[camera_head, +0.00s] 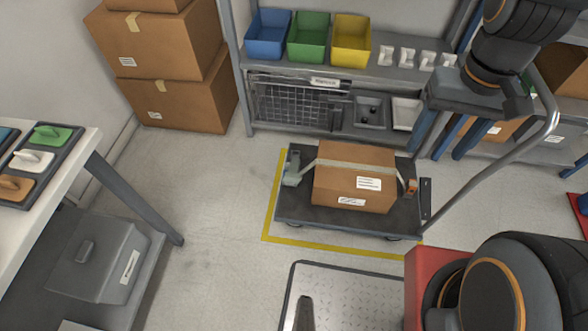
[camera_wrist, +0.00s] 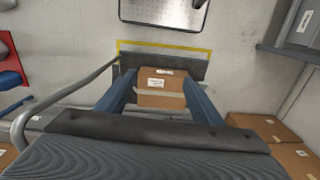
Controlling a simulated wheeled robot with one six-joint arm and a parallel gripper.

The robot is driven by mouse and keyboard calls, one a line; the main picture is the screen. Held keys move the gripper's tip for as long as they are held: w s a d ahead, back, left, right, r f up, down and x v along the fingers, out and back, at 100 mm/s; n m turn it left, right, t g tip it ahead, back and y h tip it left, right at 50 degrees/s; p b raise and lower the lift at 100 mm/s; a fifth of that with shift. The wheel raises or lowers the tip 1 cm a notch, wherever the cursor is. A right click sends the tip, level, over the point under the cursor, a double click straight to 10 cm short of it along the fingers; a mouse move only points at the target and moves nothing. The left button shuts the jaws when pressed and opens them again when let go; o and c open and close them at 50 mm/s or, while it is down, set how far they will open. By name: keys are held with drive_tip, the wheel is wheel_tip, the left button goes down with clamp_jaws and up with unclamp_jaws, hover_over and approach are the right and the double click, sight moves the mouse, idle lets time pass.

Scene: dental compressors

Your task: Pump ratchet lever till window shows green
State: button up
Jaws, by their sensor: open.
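A cardboard box (camera_head: 352,188) sits on a dark platform cart (camera_head: 300,212) with a pale strap (camera_head: 350,164) across it. A grey-green fitting (camera_head: 292,168) is at the strap's left end and a small orange-and-grey fitting (camera_head: 411,187) at its right end. I cannot tell which one is the ratchet lever, and no window colour is readable. My gripper (camera_head: 437,152) is open and empty, above and behind the cart's right side. In the wrist view, the box (camera_wrist: 162,80) shows between its two blue fingers (camera_wrist: 160,92), apart from them.
The cart's curved metal handle (camera_head: 500,160) rises at the right, near my gripper. A shelf with blue, green and yellow bins (camera_head: 308,37) stands behind. Stacked cartons (camera_head: 175,95) stand at back left, and a workbench (camera_head: 75,170) at left. Floor between bench and cart is clear.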

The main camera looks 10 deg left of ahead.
drive_tip(key=shift+w+a+f, duration=0.1)
drive_tip(key=shift+w, duration=0.05)
drive_tip(key=c, duration=0.5)
drive_tip(key=w+a+f+b, duration=0.1)
drive_tip(key=w+f, duration=0.1)
drive_tip(key=w+a+f+b, duration=0.2)
drive_tip(key=w, duration=0.1)
drive_tip(key=w+a+f+b, duration=0.1)
drive_tip(key=w+f+b, duration=0.1)
drive_tip(key=w+f, duration=0.1)
drive_tip(key=shift+w+a+f, duration=0.1)
drive_tip(key=shift+w+a, duration=0.05)
drive_tip(key=shift+a, duration=0.15)
clamp_jaws()
drive_tip(key=w+a+f+b, duration=0.5)
drive_tip(key=a+f, duration=0.4)
drive_tip(key=f, duration=0.2)
drive_tip(key=w+a+f+b, duration=0.5)
drive_tip(key=a+f, duration=0.4)
drive_tip(key=f, duration=0.2)
drive_tip(key=w+a+f+t+b, duration=0.1)
drive_tip(key=w+a+f+b, duration=0.4)
drive_tip(key=a+f, duration=0.5)
drive_tip(key=shift+w+f, duration=0.5)
drive_tip(key=shift+f, duration=0.25)
